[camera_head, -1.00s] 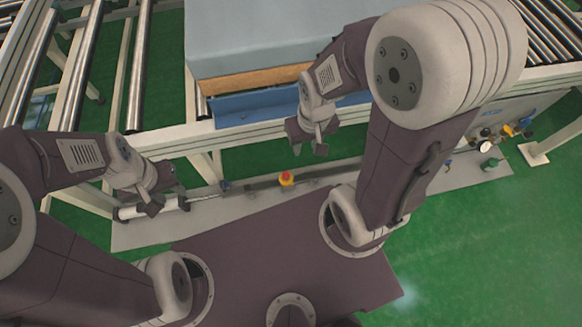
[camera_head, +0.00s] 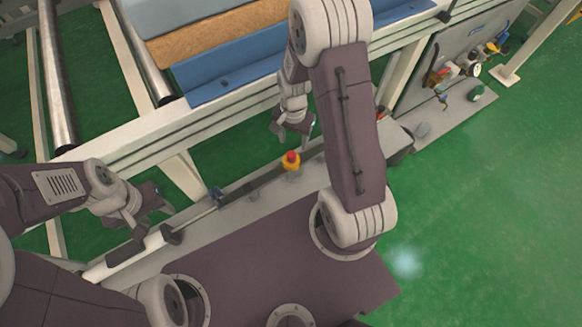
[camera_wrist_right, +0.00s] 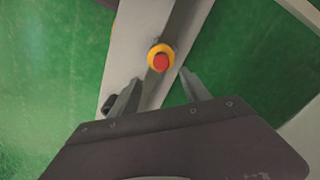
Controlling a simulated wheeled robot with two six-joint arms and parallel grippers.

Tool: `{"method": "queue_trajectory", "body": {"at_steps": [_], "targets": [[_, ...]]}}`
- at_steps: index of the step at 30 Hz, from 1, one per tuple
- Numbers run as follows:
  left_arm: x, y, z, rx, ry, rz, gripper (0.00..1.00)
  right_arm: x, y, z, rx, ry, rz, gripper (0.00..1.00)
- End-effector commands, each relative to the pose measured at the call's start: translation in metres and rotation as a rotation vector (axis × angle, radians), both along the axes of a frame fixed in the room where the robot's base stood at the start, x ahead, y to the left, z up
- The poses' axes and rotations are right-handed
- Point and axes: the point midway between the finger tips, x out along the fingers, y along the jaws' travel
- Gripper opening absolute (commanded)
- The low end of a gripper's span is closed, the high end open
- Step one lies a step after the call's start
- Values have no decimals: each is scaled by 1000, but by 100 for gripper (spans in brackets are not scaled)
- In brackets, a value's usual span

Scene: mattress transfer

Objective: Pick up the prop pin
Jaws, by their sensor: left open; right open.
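No part is clearly recognisable as the prop pin. A red-topped yellow knob (camera_head: 291,160) stands on a grey metal strip (camera_head: 254,205) below the conveyor frame; whether it is the pin I cannot tell. My right gripper (camera_head: 291,137) is open and empty just above the knob in the head view. In the right wrist view the knob (camera_wrist_right: 161,60) shows ahead of the open fingers (camera_wrist_right: 162,90), near the middle and apart from them. My left gripper (camera_head: 145,213) is open and empty at the left, near a white cylinder (camera_head: 125,257) with a thin rod.
A conveyor frame (camera_head: 130,140) with metal rollers (camera_head: 55,90) runs along the back. A stacked mattress (camera_head: 215,35) and a blue bracket (camera_head: 235,78) sit at its edge. A panel with gauges and valves (camera_head: 470,65) stands at the right. Green floor (camera_head: 490,200) is clear at the right.

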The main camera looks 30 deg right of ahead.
Motion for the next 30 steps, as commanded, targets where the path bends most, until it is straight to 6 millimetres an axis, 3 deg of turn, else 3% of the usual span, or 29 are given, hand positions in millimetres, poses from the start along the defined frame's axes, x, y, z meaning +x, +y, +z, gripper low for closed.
{"method": "queue_trajectory", "body": {"at_steps": [4, 9, 16, 24, 30], "targets": [[0, 0, -3, 0, -1, 0, 47, 0, 0, -5, 0, 1, -2, 55], [0, 0, -20, 0, -1, 0, 47, -1, 1, -34, 1, 2, 0, 55], [0, 0, -25, 0, -1, 0, 47, 0, 2, -45, 0, 0, 1, 55], [0, 0, -54, 0, 0, 0, 47, 0, 6, -90, 0, 0, 1, 55], [0, 0, -51, 0, 0, 0, 47, 0, 6, -88, 0, -1, 1, 55]]}}
